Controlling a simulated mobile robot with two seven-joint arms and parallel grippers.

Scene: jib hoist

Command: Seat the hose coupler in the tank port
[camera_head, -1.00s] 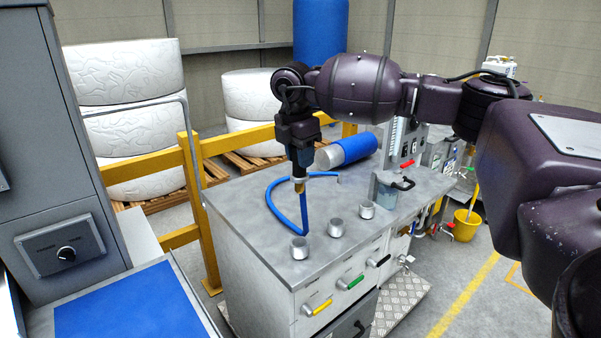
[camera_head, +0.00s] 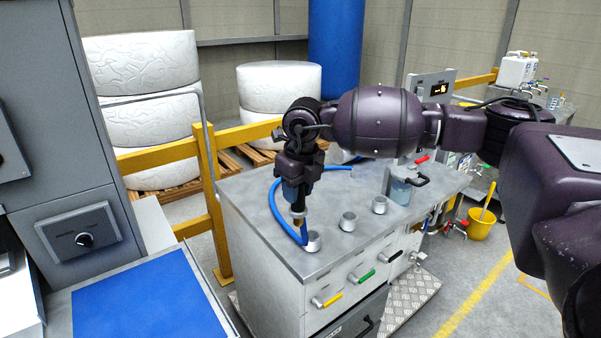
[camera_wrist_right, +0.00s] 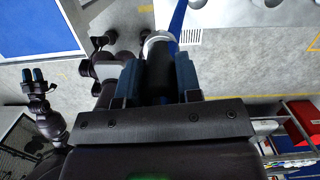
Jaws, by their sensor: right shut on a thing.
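My right gripper (camera_head: 297,192) points down over the grey bench top (camera_head: 250,200), shut on the hose coupler (camera_head: 299,221). The coupler has a pale collar and a brass-coloured tip. In the wrist view the coupler (camera_wrist_right: 158,42) shows as a silver ring between the blue fingers. The tip is close above the nearest of three round metal ports (camera_head: 313,242); I cannot tell whether they touch. The others are the middle port (camera_head: 348,221) and far port (camera_head: 379,205). The blue hose (camera_head: 274,207) loops left and back. My left gripper (camera_wrist_right: 34,76) shows only in the wrist view; its opening is unclear.
Yellow (camera_head: 327,300), green (camera_head: 362,276) and black (camera_head: 393,255) handles line the bench front. A clear container (camera_head: 400,190) stands at the bench's right. A yellow rail (camera_head: 160,152) runs behind. A blue-topped table (camera_head: 135,300) stands left.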

